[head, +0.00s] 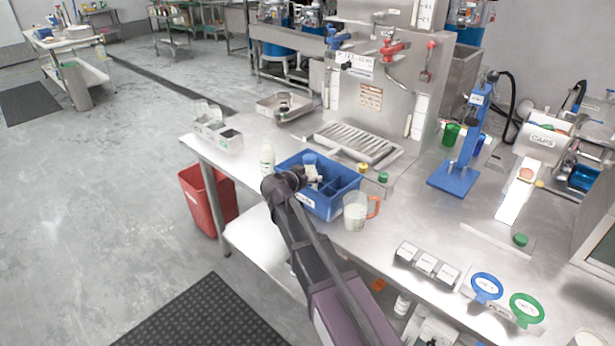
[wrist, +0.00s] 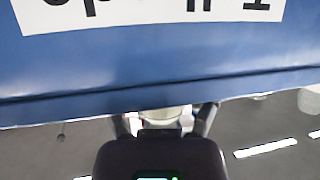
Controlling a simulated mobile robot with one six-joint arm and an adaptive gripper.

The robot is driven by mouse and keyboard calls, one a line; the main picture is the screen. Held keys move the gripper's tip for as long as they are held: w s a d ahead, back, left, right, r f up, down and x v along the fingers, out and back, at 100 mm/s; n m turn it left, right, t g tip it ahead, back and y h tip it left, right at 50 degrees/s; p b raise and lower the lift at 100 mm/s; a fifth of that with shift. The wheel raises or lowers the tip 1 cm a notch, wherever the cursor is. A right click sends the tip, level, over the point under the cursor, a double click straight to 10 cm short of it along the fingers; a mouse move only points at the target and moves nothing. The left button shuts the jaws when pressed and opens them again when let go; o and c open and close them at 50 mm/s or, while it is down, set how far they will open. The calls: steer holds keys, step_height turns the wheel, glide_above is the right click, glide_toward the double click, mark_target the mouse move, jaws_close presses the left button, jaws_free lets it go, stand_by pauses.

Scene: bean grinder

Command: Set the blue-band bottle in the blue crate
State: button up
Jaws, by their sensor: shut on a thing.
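The blue crate (head: 345,207) stands on the steel counter, and its compartments show in the head view. My gripper (head: 308,174) is at the crate's left side, over the rim. It is shut on a small pale thing with a blue upper part (head: 310,159), likely the blue-band bottle, above or partly in a left compartment. In the wrist view, the labelled blue wall of the crate (wrist: 160,62) fills the top. The fingers (wrist: 165,108) reach behind its edge, with a pale piece between them. The bottle's lower end is hidden, so I cannot tell whether it touches the crate floor.
A pale bottle (head: 267,158) stands just left of the crate. A measuring jug (head: 356,212) with an orange handle stands close to its right. Small yellow-capped and green-capped items (head: 382,178) are behind. A drain grate (head: 355,142) lies further back. A red bin (head: 208,200) is on the floor.

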steer(key=o, duration=0.8)
steer(key=shift+r, duration=0.1)
steer(key=shift+r+p, duration=0.15)
steer(key=shift+p, duration=0.15)
steer(key=p+v, duration=0.4)
steer(key=v, duration=0.8)
